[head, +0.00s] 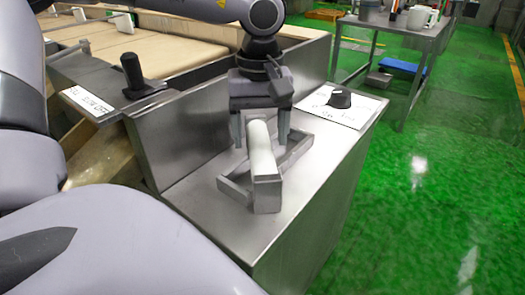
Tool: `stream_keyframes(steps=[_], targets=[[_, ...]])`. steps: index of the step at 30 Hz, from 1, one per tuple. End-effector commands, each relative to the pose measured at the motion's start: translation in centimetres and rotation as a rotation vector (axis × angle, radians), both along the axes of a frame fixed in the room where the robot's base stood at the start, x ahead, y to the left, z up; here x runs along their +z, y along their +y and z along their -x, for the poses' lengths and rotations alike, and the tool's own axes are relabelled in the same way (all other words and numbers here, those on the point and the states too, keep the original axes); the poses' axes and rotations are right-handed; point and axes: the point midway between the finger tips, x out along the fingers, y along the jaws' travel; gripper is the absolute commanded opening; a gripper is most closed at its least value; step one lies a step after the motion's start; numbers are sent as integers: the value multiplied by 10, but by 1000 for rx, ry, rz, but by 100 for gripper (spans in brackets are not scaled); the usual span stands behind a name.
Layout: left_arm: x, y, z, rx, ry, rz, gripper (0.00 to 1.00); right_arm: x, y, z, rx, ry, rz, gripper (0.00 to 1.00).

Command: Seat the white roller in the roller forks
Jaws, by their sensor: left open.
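The white roller (261,150) lies lengthwise over the grey roller forks (235,190), which stand on the steel cabinet top. Its near end meets an upright grey block of the forks; I cannot tell whether it sits down in the slot. Its far end is under my left gripper (262,139) and partly hidden. The left gripper points down and is open, with one finger on each side of the roller's far part. I cannot tell whether the fingers touch it. My right gripper is out of view.
A black knob (340,98) sits on a white label card right of the forks. A black lever (133,74) and a tan conveyor belt (150,38) are at the left, behind a steel panel (185,136). A table with mugs (418,18) stands at the back right.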

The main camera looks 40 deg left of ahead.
Motion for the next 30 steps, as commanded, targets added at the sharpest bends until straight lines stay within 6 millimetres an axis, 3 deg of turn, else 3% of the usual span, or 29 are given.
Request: stream_keyframes(steps=[3, 6, 14, 17, 21, 30], targets=[[-21, 0, 0, 0, 4, 0, 70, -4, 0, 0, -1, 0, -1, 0], [-31, 0, 0, 1, 2, 1, 70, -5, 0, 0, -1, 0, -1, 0], [-34, 0, 0, 1, 0, 1, 70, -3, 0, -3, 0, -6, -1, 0], [-33, 0, 0, 1, 0, 1, 44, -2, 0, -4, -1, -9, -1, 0], [-33, 0, 0, 2, 0, 1, 0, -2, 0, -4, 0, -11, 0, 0], [-28, 0, -1, 2, -5, 2, 0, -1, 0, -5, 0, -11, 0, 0]])
